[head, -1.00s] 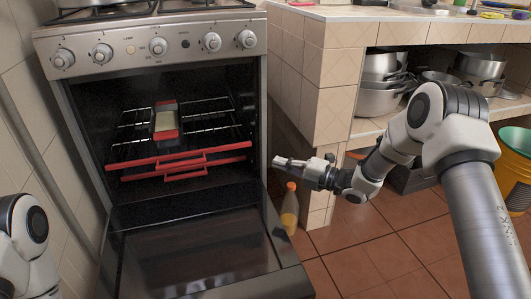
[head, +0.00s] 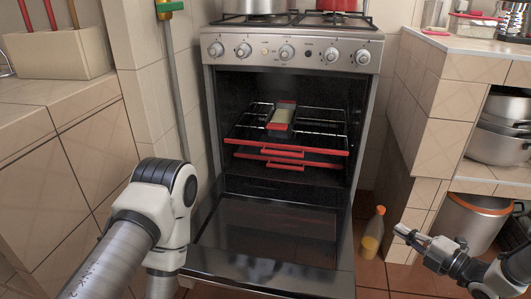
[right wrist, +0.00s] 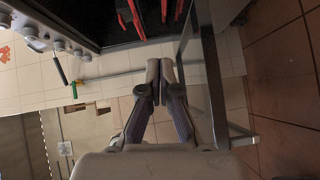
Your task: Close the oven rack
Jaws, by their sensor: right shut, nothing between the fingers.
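The oven (head: 290,50) has its door (head: 275,230) folded down open. Inside, the upper oven rack (head: 318,147) has a red front bar with a handle and looks further out than the lower red-fronted rack (head: 320,163). A small pan with red ends (head: 281,117) sits on the upper rack. My right gripper (head: 401,232) is shut and empty, right of the oven and apart from the racks. Its closed fingers show in the right wrist view (right wrist: 160,66), with red rack parts at the top. My left arm stands left of the oven; its gripper is out of view.
A bottle with an orange cap (head: 373,233) stands on the floor between the oven and my right gripper. Pots sit on a shelf (head: 500,140) at the right. Tiled counters flank the oven. The space before the rack is clear above the lowered door.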

